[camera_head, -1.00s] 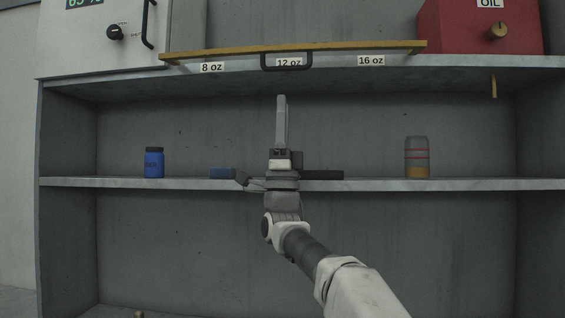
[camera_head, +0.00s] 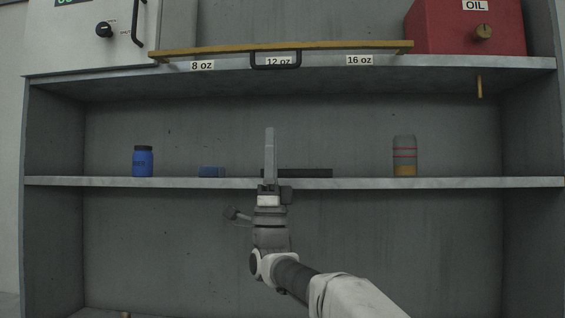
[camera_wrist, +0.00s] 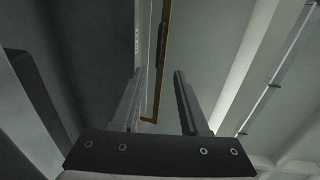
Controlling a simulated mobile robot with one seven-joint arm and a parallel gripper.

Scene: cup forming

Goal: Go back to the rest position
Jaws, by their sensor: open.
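My gripper (camera_head: 270,150) points up in front of the middle shelf in the head view. Its fingers overlap the back wall and a dark bar on the shelf. In the wrist view my gripper (camera_wrist: 158,95) shows its two fingers apart, with nothing between them that it holds. A yellow-edged board with a black handle (camera_wrist: 164,40) shows beyond the fingers there.
The middle shelf (camera_head: 350,183) holds a blue jar (camera_head: 143,161), a blue block (camera_head: 211,171), a dark bar (camera_head: 310,173) and a grey and orange bottle (camera_head: 404,158). Above are a yellow-edged board (camera_head: 350,46), a red OIL box (camera_head: 465,30) and a white machine (camera_head: 85,45).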

